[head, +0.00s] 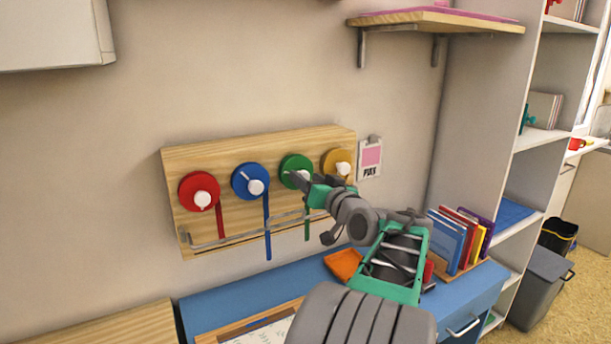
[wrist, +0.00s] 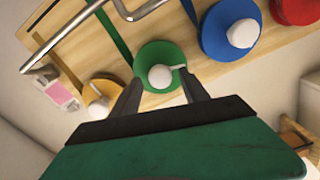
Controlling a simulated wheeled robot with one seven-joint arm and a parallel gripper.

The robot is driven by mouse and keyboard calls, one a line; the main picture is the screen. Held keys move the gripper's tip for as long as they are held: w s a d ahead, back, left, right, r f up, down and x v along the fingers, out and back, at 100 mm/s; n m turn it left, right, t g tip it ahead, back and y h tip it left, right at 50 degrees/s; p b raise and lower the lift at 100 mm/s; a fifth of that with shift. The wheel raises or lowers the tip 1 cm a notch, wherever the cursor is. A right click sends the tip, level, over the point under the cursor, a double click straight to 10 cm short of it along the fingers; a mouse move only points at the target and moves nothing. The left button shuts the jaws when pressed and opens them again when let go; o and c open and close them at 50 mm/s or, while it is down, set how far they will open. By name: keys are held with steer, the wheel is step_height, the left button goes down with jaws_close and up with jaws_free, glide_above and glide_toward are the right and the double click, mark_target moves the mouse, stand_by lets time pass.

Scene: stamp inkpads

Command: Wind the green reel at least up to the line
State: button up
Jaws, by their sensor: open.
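The green reel (head: 291,161) is mounted on a wooden board on the wall, third from the left in the head view. It also shows in the wrist view (wrist: 152,52), with a round white knob (wrist: 160,77) on its face. A green strip (head: 307,228) hangs from it, and its lower end shows near the board's lower edge. My gripper (wrist: 161,88) is open in front of the reel, its two fingers on either side of the knob. I cannot tell whether they touch it. My gripper partly hides the reel in the head view.
A red reel (head: 187,187), a blue reel (head: 240,181) and a yellow reel (head: 331,155) share the wooden board (head: 240,148). A metal rail (head: 228,237) runs along its lower part. Below are a blue desk (head: 215,303), an orange tray (head: 342,263) and upright books (head: 450,235).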

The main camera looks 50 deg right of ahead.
steer(key=shift+w, duration=0.35)
steer(key=shift+c, duration=0.3)
jaws_close()
